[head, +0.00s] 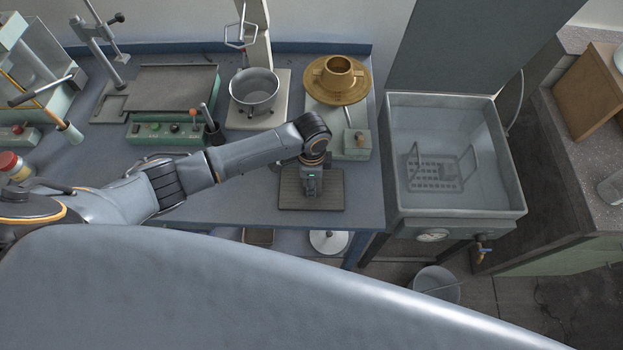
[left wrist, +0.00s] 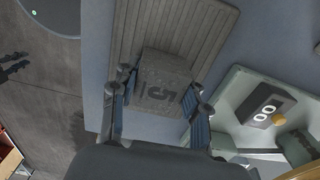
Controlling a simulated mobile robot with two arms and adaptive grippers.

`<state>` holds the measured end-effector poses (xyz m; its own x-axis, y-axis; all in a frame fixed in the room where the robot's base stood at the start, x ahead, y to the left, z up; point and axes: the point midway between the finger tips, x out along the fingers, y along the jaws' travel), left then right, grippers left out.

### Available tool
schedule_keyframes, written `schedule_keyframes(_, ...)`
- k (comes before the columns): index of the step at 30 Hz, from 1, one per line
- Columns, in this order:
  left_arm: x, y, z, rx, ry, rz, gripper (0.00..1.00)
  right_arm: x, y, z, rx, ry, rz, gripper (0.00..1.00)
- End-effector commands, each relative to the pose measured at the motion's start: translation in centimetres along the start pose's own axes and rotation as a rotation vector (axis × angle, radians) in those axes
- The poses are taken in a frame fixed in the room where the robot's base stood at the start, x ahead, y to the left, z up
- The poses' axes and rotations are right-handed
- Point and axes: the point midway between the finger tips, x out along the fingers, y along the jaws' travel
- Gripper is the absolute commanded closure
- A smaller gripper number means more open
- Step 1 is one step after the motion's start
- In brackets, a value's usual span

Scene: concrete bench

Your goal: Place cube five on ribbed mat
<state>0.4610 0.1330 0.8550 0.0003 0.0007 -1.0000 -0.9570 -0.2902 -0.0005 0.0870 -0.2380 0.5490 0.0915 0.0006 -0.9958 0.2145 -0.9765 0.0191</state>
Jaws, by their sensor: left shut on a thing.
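The grey cube five (left wrist: 160,75), marked with a dark 5, is between the fingers of my left gripper (left wrist: 160,92) in the left wrist view. The gripper is shut on it. The dark ribbed mat (left wrist: 180,25) lies behind and beneath the cube there. In the head view my left gripper (head: 312,193) points down over the middle of the ribbed mat (head: 332,202), near the front right of the bench. The cube is mostly hidden by the gripper in that view. I cannot tell whether the cube touches the mat. My right gripper is not in view.
Behind the mat is a pale device (head: 357,147) with a round brass part (head: 338,80). A metal pot (head: 254,90) stands on a base to its left. A sink-like basin (head: 455,205) is at the right. The bench's front edge is close to the mat.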

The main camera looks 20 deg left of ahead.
Motion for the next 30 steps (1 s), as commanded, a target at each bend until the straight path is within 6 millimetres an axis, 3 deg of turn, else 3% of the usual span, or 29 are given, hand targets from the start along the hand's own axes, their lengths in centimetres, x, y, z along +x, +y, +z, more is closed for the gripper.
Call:
schedule_keyframes(4, 0.4, 0.0, 0.0, 0.0, 0.001, 0.0, 0.97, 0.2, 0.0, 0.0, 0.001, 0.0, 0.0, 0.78)
schedule_keyframes(5, 0.3, 0.0, 0.0, 0.0, 0.0, 0.0, 0.48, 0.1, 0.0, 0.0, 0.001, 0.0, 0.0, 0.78)
schedule_keyframes(7, 0.3, 0.0, 0.0, 0.0, 0.0, 0.0, 0.34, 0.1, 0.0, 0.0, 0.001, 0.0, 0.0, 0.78)
schedule_keyframes(8, 0.3, 0.0, 0.0, 0.0, 0.0, 0.0, 0.32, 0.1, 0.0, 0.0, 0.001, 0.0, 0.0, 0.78)
schedule_keyframes(20, -0.4, -0.1, 0.0, 0.0, 0.002, -0.002, 0.32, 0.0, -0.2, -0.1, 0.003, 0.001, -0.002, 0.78)
schedule_keyframes(30, -7.0, -0.1, -0.1, 0.001, 0.004, -0.004, 0.32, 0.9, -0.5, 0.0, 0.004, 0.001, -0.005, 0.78)
